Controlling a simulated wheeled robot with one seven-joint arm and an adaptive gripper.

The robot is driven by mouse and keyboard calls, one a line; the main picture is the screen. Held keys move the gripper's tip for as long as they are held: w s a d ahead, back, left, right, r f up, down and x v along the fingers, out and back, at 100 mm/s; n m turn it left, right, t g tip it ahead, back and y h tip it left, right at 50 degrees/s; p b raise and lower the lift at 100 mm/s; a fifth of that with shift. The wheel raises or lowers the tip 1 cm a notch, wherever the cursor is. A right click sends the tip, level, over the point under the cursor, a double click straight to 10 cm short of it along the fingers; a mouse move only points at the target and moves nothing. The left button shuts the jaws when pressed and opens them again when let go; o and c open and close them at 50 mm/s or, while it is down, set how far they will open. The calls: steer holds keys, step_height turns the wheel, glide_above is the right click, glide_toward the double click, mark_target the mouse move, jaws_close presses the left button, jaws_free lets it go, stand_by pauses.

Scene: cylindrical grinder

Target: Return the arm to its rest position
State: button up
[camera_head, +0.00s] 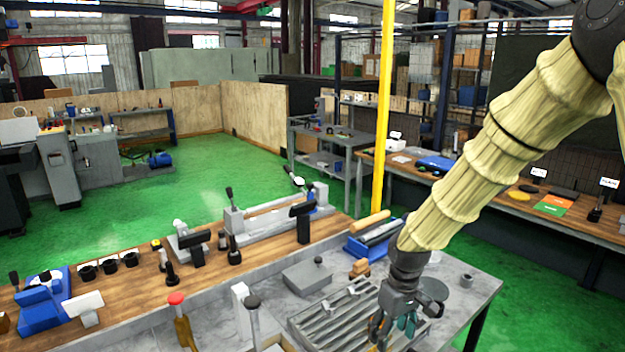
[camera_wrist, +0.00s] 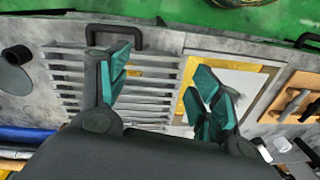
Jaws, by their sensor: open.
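My arm, in a pale ribbed sleeve, reaches down from the upper right in the head view. My gripper (camera_head: 397,325) points down over the slatted metal rack (camera_head: 335,318) on the grey bench. In the wrist view my gripper (camera_wrist: 165,92) has its two teal-padded fingers spread apart with nothing between them. The slatted rack (camera_wrist: 150,75) with its dark handle lies below the left finger. A framed tray (camera_wrist: 225,52) with a white plate and some yellow lies below the right finger. The exact height above them is hard to tell.
A blue box (camera_head: 371,240), a grey block (camera_head: 307,276), a red-topped lever (camera_head: 178,315) and a black-knobbed lever (camera_head: 252,318) stand near the arm. A yellow post (camera_head: 384,110) rises behind. The green floor (camera_head: 200,190) beyond is open.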

steer(key=s+f+m+b, duration=0.15)
steer(key=s+f, duration=0.25)
steer(key=f, duration=0.4)
steer(key=s+f+y+b, duration=0.15)
steer(key=s+f, duration=0.25)
steer(key=f, duration=0.4)
steer(key=s+f+m+h+b, duration=0.15)
steer(key=s+f, duration=0.25)
steer(key=f, duration=0.5)
steer(key=s+d+f+m+b, duration=0.3)
steer(key=s+f+b, duration=0.4)
steer(key=s+f, duration=1.3)
steer(key=s+d, duration=0.1)
steer(key=s, duration=0.2)
steer(key=shift+s+b, duration=0.35)
steer(key=shift+b, duration=0.05)
